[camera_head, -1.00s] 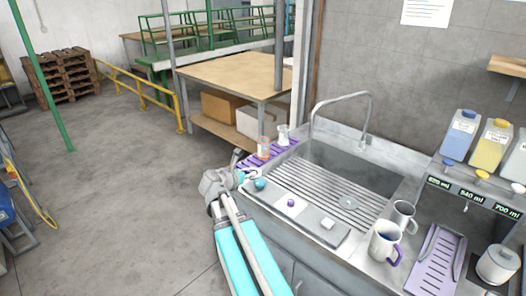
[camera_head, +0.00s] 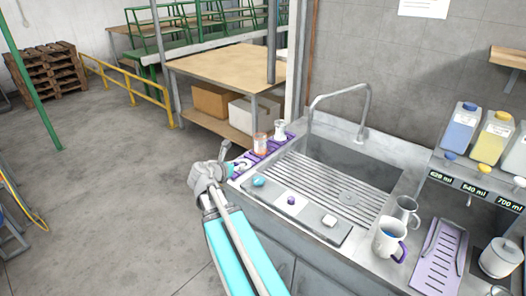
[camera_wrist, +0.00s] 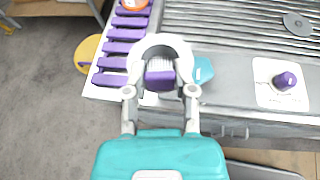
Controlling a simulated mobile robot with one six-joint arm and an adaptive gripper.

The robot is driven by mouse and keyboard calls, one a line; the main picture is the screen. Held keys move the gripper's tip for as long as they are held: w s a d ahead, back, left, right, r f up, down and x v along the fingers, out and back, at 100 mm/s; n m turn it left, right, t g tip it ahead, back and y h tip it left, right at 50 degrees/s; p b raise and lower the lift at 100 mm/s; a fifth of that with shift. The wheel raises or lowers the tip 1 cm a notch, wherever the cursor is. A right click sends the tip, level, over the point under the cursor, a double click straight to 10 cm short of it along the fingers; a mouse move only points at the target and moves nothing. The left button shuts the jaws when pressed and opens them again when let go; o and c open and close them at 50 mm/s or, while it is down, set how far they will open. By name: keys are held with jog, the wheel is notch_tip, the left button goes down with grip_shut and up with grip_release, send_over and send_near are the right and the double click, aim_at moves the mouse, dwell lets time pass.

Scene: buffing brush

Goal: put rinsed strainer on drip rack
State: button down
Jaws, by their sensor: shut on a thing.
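In the head view my gripper (camera_head: 235,168) is at the sink's left end, where the strainer is small and hard to make out. The purple slatted drip rack (camera_head: 262,146) lies left of the basin; it also shows in the wrist view (camera_wrist: 117,48).
A jar (camera_head: 260,143) and a white vessel (camera_head: 280,130) stand on the rack. A teal object (camera_head: 258,180), a purple knob (camera_head: 291,200) and a white block (camera_head: 329,220) sit along the sink's front. Mugs (camera_head: 388,238) and another purple slatted tray (camera_head: 440,255) are at right.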

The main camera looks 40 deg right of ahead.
jog(key=w+a+r+m+g+p, duration=0.2)
jog(key=w+a+r+p, duration=0.3)
jog(key=a, duration=0.2)
jog(key=shift+a+r+h+p, duration=0.3)
jog(key=shift+a+r, duration=0.05)
jog(key=shift+a, duration=0.05)
jog(key=shift+w+d+f, duration=0.1)
jog(key=w+d+f+b, duration=0.1)
jog(key=d+f+b, duration=0.1)
jog(key=d, duration=0.1)
jog(key=w+d+f+b, duration=0.2)
jog(key=d+f+b, duration=0.1)
jog(key=d, duration=0.1)
jog(key=w+d+f+b, duration=0.1)
jog(key=d+f+b, duration=0.2)
jog(key=d, duration=0.1)
jog(key=shift+w, duration=0.25)
jog(key=shift+w+d+f+b, duration=0.2)
jog(key=shift+d+f+b, duration=0.25)
jog(key=shift+d+b, duration=0.05)
